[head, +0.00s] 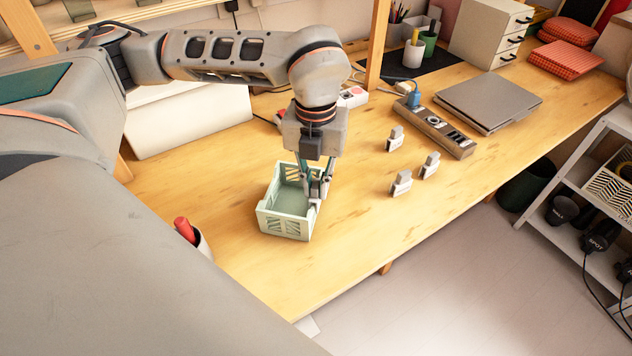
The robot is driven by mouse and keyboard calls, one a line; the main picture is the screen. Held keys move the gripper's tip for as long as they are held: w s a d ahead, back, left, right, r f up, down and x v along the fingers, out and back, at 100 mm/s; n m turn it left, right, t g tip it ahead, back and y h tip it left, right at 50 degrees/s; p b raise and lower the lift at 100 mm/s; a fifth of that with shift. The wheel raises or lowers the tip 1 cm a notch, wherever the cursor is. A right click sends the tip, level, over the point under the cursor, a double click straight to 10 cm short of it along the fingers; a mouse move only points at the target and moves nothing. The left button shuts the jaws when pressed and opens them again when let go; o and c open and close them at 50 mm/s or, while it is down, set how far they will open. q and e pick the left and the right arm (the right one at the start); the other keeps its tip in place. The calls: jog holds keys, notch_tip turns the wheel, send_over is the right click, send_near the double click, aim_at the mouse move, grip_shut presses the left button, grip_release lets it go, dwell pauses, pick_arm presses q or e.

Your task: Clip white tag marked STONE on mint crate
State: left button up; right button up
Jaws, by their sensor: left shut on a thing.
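The mint crate (271,222) stands on the wooden table, its open top facing up and its slatted walls showing. My left gripper (317,196) points down at the crate's right wall. It is shut on a small pale tag (319,186), which is mostly hidden between the fingers; its marking cannot be read. The tag is at the right rim, but I cannot tell whether it is clipped on or just touching. Three similar pale clip tags stand on the table to the right: one at the back (395,138), one at the right (430,165), one in front (401,184). My right gripper is not in view.
A power strip (440,130) and a closed grey laptop (489,101) lie further back right. A cup with a red item (186,230) stands at the table's left front. A metal shelf (571,181) stands right of the table.

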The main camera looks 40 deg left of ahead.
aim_at(316, 183)
pick_arm(q)
jog(key=shift+f, duration=0.45)
dwell(1.0)
jog(key=o, duration=0.8)
jog(key=shift+o, duration=0.2)
notch_tip(316, 183, up, 12)
dwell(0.4)
